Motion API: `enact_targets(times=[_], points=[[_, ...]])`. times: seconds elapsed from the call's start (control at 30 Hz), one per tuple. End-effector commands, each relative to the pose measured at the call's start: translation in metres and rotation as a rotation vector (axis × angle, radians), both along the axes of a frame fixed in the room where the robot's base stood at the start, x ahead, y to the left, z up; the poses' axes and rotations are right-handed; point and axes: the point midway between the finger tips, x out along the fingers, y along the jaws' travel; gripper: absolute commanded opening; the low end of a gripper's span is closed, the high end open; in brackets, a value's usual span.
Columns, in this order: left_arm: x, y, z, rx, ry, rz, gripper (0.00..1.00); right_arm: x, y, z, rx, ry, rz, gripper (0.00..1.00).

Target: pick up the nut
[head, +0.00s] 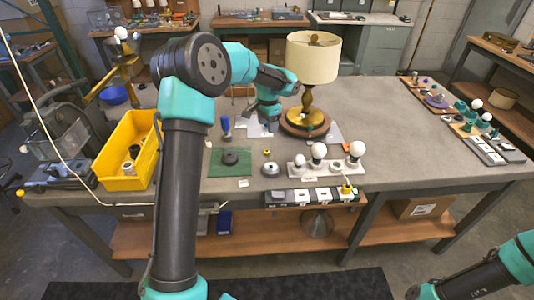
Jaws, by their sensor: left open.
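A small yellow, brass-like piece (267,152), which looks like the nut, lies on the grey table just right of the green mat. It is too small to make out its shape. My left gripper (269,127) points down over the table, left of the lamp base and behind the small yellow piece. It is open, and I see nothing held in it, though its fingertips are small and hard to make out. My right gripper is out of view; only part of my right arm shows at the lower right.
A lamp with a cream shade (313,58) stands close right of my left gripper. A dark ring (231,156) lies on the green mat (216,168). A silver dome (271,168), several white bulbs (357,149) and a yellow bin (112,160) are nearby. The table's right middle is clear.

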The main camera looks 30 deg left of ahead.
Motion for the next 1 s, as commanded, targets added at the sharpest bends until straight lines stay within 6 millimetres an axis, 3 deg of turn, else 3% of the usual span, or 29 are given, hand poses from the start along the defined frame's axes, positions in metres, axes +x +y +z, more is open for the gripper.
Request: enact_targets(times=[0.3, 0.5, 1.0], points=[[0.000, 0.000, -0.056, 0.000, 0.002, 0.001, 0.58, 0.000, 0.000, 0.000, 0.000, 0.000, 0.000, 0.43], [0.000, 0.001, -0.082, 0.001, 0.002, 0.001, 0.58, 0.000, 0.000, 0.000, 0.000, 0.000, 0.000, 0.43], [0.001, 0.002, -0.091, 0.000, 0.000, 0.002, 0.58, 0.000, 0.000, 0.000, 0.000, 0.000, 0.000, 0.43]])
